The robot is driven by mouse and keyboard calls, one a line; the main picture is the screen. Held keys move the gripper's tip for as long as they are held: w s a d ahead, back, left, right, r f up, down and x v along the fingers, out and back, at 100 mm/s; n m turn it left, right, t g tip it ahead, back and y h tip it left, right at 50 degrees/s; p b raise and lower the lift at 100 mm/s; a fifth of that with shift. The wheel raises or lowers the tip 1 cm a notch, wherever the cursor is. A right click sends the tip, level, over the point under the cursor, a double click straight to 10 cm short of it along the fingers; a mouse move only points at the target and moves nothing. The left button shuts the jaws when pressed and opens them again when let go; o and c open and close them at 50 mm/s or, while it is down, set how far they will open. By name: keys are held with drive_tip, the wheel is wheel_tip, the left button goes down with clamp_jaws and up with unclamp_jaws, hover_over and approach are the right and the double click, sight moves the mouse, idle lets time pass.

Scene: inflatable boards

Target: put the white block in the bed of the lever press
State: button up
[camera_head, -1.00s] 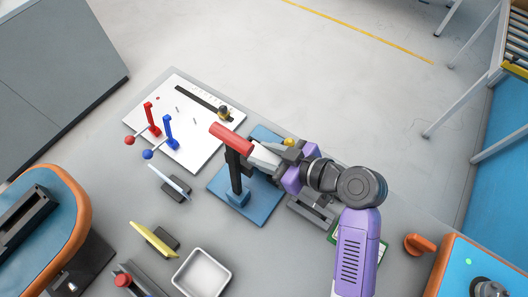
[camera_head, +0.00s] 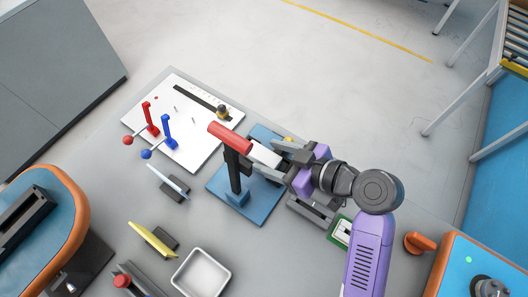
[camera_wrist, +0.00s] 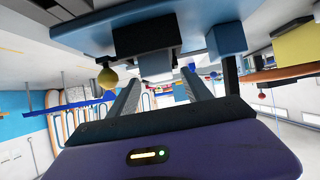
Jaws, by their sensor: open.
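The lever press has a blue base (camera_head: 262,208), a dark upright post (camera_head: 235,175) and a raised lever with a red handle (camera_head: 229,137) and a pale arm. My gripper (camera_head: 267,159) is open at the right side of the press, its fingers reaching under the lever arm. The wrist view is upside down. There a dark bed (camera_wrist: 145,36) hangs from the blue base, with a pale grey block, apparently the white block (camera_wrist: 155,64), against it. My open fingers (camera_wrist: 161,78) lie either side of it, apart from it. In the head view the lever and gripper hide the bed and block.
A white board (camera_head: 185,95) with red and blue levers lies at the back left. A white tray (camera_head: 202,273), a yellow piece (camera_head: 152,239) and a pale plate on a dark stand (camera_head: 169,181) are in front and left. An orange handle (camera_head: 417,243) is right.

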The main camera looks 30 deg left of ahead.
drive_tip(key=v, duration=0.9)
drive_tip(key=shift+b, duration=0.35)
drive_tip(key=shift+d, duration=0.1)
